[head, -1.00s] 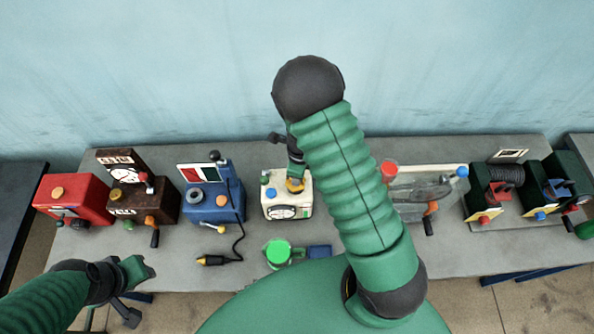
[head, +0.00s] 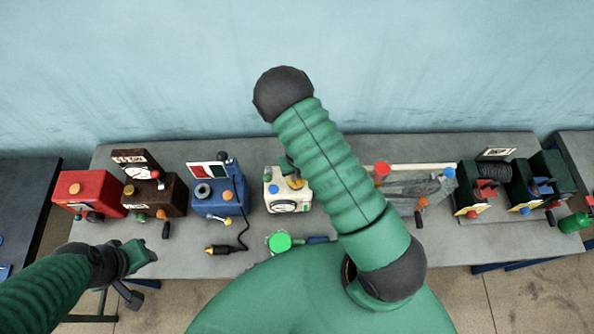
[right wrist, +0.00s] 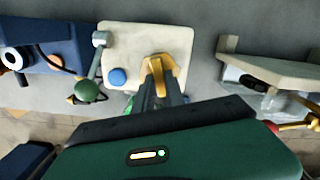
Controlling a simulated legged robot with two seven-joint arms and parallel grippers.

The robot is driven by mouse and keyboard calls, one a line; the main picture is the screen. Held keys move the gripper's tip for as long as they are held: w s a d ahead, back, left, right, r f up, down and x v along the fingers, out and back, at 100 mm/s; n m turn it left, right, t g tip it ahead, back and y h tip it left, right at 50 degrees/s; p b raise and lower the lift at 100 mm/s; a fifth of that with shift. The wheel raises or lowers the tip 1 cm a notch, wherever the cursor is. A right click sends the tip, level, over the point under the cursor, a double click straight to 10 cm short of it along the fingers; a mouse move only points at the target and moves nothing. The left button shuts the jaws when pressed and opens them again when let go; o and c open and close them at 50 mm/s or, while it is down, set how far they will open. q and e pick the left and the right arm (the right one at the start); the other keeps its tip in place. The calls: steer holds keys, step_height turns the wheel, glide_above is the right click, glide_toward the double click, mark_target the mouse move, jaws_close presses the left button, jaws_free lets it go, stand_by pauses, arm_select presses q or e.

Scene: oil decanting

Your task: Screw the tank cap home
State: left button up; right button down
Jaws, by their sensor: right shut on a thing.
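The cream tank box (head: 287,208) with a round dial stands on the bench in the middle of the head view. A yellow cap (head: 297,183) sits on its top; in the right wrist view this cap (right wrist: 158,66) is a winged piece on the cream top. My right gripper (right wrist: 158,82) is shut on the yellow cap, at the tank. The cap's underside and seating are hidden. In the head view my right arm covers most of that gripper. My left gripper (head: 142,257) is over the bench's front left edge, away from the tank; its jaw gap is unclear.
A blue knob (right wrist: 118,77) is beside the yellow cap. A blue machine (head: 218,200) with a cable stands left of the tank. A green round item (head: 279,241) lies in front. A grey machine (head: 410,190) stands to the right, partly behind my arm.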

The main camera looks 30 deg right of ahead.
steer(key=m, duration=0.2)
steer(key=shift+w+m, duration=0.1)
steer(key=shift+m, duration=0.2)
steer(key=shift+a+m, duration=0.15)
steer(key=shift+m, duration=0.85)
steer(key=c, duration=1.5)
jaws_free()
steer(key=shift+o, duration=0.9)
steer(key=shift+w+f, duration=0.1)
steer(key=shift+r, duration=3.05)
